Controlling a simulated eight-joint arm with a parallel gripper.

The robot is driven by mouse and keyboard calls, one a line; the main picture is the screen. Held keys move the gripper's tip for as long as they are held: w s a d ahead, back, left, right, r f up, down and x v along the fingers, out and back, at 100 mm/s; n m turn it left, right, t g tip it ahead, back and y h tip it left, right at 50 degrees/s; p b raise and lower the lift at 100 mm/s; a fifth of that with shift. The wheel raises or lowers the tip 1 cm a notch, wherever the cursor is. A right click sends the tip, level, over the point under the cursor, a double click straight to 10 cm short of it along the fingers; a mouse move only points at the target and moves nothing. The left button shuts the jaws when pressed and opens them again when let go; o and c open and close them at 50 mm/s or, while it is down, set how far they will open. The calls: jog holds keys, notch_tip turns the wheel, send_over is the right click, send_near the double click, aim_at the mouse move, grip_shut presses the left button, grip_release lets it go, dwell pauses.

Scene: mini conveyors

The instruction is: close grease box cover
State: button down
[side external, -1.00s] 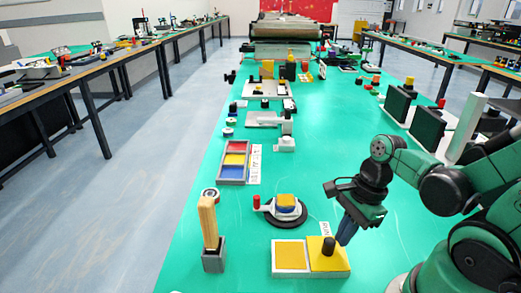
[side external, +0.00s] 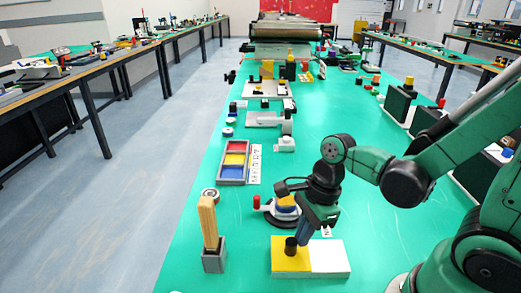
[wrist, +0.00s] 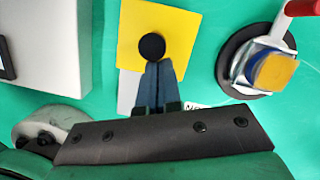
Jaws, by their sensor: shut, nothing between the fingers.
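The grease box (side external: 330,258) is a low white block near the front of the green table. Its yellow sliding cover (side external: 285,262) lies over the left half, and the right half shows bare white. A black knob (side external: 291,246) stands on the cover. In the wrist view the yellow cover (wrist: 180,42) and round knob (wrist: 151,46) are near the top middle. My gripper (side external: 303,242) is shut and empty, its fingertips low beside the knob's right side. In the wrist view the fingertips (wrist: 157,66) appear against the knob; I cannot tell whether they touch it.
A turntable with a red-knobbed crank and a yellow-blue block (side external: 284,203) stands just behind my gripper, also at right in the wrist view (wrist: 274,72). A wooden-handled tool in a grey holder (side external: 213,258) stands left. A tray of coloured compartments (side external: 221,160) is farther back.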

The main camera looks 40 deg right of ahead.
jog(key=d, duration=0.1)
jog(key=s+d, duration=0.1)
jog(key=d, duration=0.1)
jog(key=shift+s+d, duration=0.2)
jog(key=shift+d, duration=0.1)
jog(key=shift+s+d+r, duration=0.1)
jog(key=shift+d+r, duration=0.05)
jog(key=shift+r, duration=0.2)
jog(key=w+v, duration=0.1)
jog(key=v, duration=0.8)
jog(key=w+a+n+t+h, duration=0.1)
jog(key=w+n+t, duration=0.1)
jog(key=n, duration=0.9)
jog(key=w+a+n+t+h, duration=0.1)
jog(key=w+a+n+t, duration=0.1)
jog(key=n, duration=0.9)
jog(key=shift+w+a+n+t+h, duration=0.15)
jog(key=shift+w+n+t+h, duration=0.15)
jog(key=shift+w+t, duration=0.55)
jog(key=shift+s+r+t, duration=0.1)
jog(key=shift+s+t, duration=0.15)
